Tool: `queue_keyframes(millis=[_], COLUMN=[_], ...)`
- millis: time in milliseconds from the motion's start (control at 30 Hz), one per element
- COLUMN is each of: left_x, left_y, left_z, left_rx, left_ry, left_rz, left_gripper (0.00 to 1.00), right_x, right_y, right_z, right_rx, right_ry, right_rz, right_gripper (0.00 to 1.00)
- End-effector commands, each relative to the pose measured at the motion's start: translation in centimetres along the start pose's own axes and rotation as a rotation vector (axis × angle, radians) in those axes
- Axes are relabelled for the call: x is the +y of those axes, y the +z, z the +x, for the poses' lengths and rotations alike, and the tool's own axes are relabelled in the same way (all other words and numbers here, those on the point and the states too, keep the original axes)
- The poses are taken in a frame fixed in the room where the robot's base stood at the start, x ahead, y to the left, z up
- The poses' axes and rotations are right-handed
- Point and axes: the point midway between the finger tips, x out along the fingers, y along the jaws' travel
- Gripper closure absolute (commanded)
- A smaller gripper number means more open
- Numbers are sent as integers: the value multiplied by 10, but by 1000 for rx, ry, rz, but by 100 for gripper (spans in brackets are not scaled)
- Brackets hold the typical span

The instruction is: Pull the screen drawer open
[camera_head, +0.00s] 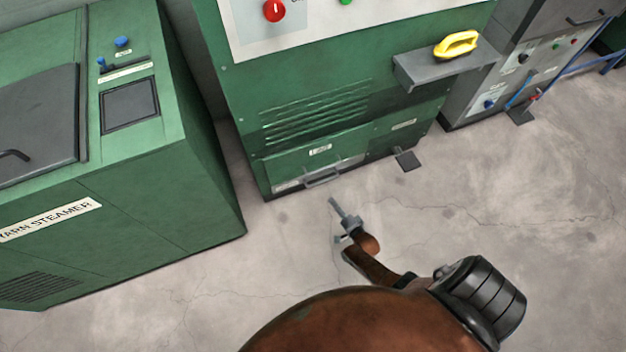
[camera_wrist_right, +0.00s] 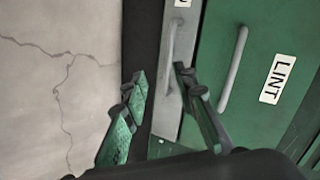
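A low grey drawer front (camera_head: 290,183) with a bar handle (camera_head: 323,179) runs along the bottom of the green machine (camera_head: 300,80); it looks shut. In the right wrist view the grey front (camera_wrist_right: 168,112) and its handle (camera_wrist_right: 171,55) stand just ahead of my fingers, beside a green LINT panel (camera_wrist_right: 262,45) with its own handle (camera_wrist_right: 234,70). The label on the grey front is cut off. My right gripper (camera_head: 340,218) is open and empty, near the floor in front of the drawer. It shows in the wrist view (camera_wrist_right: 161,76) too, fingers apart, not visibly touching the handle. My left gripper is out of view.
A green yarn steamer (camera_head: 150,200) stands at the left. A grey pedal (camera_head: 407,160) juts out at the machine's foot, right of the drawer. The cracked floor (camera_head: 500,200) in front is clear.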

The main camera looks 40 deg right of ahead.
Motion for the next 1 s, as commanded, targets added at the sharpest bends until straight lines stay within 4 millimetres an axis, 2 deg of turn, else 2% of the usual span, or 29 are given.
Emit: queue_keyframes(millis=[33, 200, 500, 667, 800, 1000], left_x=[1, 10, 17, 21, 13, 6], left_y=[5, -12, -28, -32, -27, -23], left_z=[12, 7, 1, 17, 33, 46], left_rx=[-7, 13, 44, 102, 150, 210], left_ry=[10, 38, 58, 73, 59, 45], left_rz=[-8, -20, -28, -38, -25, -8], left_gripper=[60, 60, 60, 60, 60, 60], right_x=[20, 14, 1, -3, -4, -9], right_y=[5, -2, -11, -14, -16, -20], right_z=[20, 59, 85, 105, 126, 147], right_rx=[20, 82, 116, 116, 114, 115], right_ry=[-19, -117, -190, -192, -188, -188], right_rz=[62, 246, 366, 366, 366, 365], right_gripper=[74, 74, 74, 74, 74, 74])
